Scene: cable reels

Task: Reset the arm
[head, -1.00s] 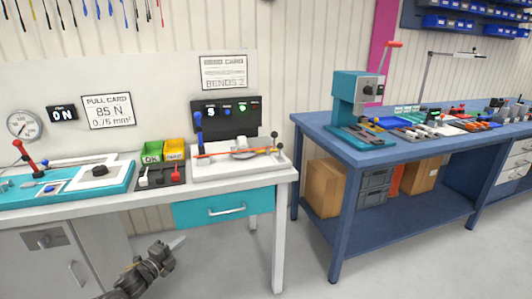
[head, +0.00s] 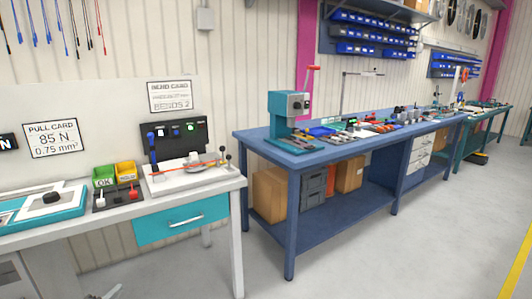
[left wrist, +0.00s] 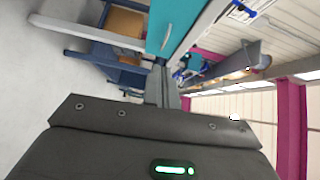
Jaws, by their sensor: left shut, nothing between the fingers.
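My left gripper (head: 112,292) barely shows at the bottom edge of the head view, low in front of the white bench and clear of everything on it. In the left wrist view its fingers (left wrist: 163,85) lie together, shut and empty. On the bench (head: 235,185) stands a bending fixture (head: 165,183) with a blue lever (head: 152,146) standing upright and black-knobbed posts at its right end. An orange-red strip lies across the fixture. My right gripper is not in view.
A teal drawer (head: 168,225) under the bench is shut. Green (head: 104,174) and yellow (head: 126,172) bins stand left of the fixture. A blue bench (head: 350,150) with a teal press (head: 288,115) stands to the right. The floor (head: 400,260) in front is clear.

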